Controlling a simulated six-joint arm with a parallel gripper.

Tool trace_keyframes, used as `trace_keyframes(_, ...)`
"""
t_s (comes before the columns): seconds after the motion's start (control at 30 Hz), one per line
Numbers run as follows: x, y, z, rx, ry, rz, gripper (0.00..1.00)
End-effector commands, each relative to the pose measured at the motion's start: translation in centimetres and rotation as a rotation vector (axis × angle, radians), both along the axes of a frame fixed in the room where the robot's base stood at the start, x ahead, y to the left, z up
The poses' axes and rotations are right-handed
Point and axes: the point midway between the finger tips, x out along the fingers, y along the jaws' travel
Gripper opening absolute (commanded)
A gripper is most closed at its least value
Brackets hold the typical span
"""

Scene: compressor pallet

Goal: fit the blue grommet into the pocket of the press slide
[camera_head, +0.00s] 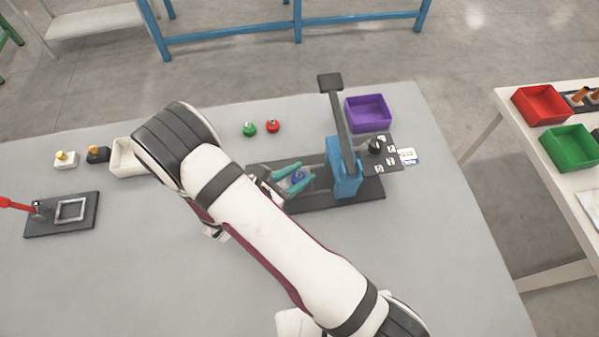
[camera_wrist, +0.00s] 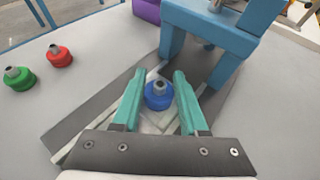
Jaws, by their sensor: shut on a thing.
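The blue grommet (camera_wrist: 158,97) has a grey metal centre and sits between the two teal fingers of my gripper (camera_wrist: 160,76). My gripper is shut on it. In the head view, the grommet (camera_head: 298,177) and my gripper (camera_head: 305,172) are in front of the blue press frame (camera_head: 343,178), over the left part of its dark base (camera_head: 345,197). A pale slide plate (camera_wrist: 156,125) shows below the grommet in the wrist view. The pocket is hidden under the grommet and fingers. I cannot tell whether the grommet touches the slide.
The press lever (camera_head: 341,115) rises above the frame. Green (camera_head: 249,129) and red (camera_head: 273,126) grommets stand behind. A purple bin (camera_head: 368,113) is behind the press. A dark fixture (camera_head: 62,214) lies far left. The table front right is clear.

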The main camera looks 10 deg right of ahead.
Motion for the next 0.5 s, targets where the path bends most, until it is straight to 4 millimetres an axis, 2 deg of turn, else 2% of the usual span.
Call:
trace_keyframes(0.1,0.0,-0.01,-0.22,-0.001,0.001,0.0,0.0)
trace_keyframes(0.13,0.0,0.0,-0.26,-0.001,0.001,0.0,0.44)
trace_keyframes(0.3,0.0,-0.01,-0.22,0.0,0.0,0.0,0.73)
trace_keyframes(0.5,0.01,0.0,-0.22,0.0,0.0,0.0,0.73)
